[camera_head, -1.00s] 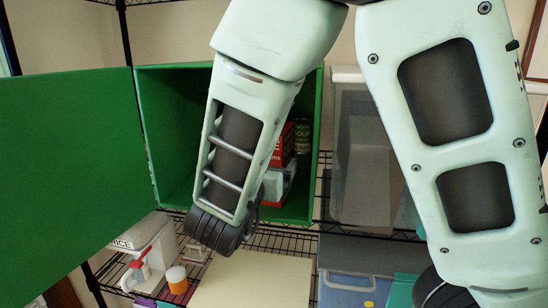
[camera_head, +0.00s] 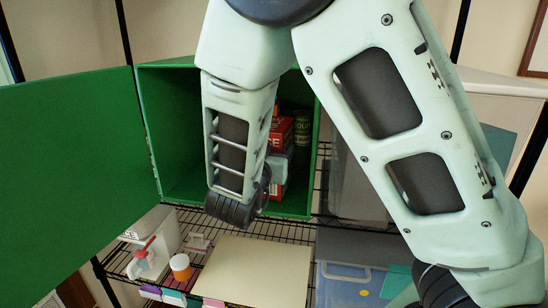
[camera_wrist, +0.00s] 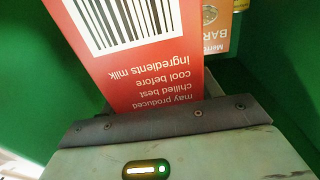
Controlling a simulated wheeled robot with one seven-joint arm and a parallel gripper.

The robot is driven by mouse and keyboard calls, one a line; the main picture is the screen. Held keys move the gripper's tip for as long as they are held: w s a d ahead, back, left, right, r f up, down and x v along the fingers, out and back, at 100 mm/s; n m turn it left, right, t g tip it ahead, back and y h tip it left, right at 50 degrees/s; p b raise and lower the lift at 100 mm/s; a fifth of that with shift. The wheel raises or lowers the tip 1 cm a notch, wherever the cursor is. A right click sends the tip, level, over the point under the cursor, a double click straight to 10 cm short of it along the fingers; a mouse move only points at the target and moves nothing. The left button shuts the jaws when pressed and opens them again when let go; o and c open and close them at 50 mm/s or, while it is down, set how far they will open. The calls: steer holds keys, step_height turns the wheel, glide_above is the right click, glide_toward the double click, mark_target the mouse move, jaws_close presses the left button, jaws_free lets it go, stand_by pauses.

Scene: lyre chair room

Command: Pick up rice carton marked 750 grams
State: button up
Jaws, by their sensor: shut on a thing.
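A red carton (camera_head: 282,136) stands inside the open green cabinet, partly hidden behind my forearm. Its white lettering is cut off, and I cannot read a weight on it. In the wrist view the red carton (camera_wrist: 135,70) fills the middle, showing a barcode and upside-down text about ingredients and milk. My gripper (camera_head: 277,168) is at the carton inside the cabinet and is shut on it. In the wrist view only the grey edge of my gripper (camera_wrist: 165,122) shows, across the carton's near end; the fingertips are hidden.
The green cabinet (camera_head: 180,120) has its door (camera_head: 70,160) open to the left. A green can (camera_head: 302,128) stands right of the carton; an orange box (camera_wrist: 216,28) is behind it. Below, the wire shelf holds a white carton (camera_head: 160,230), an orange-and-white jar (camera_head: 180,267) and a pale board (camera_head: 255,270).

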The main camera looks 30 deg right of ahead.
steer(key=shift+r, duration=0.25)
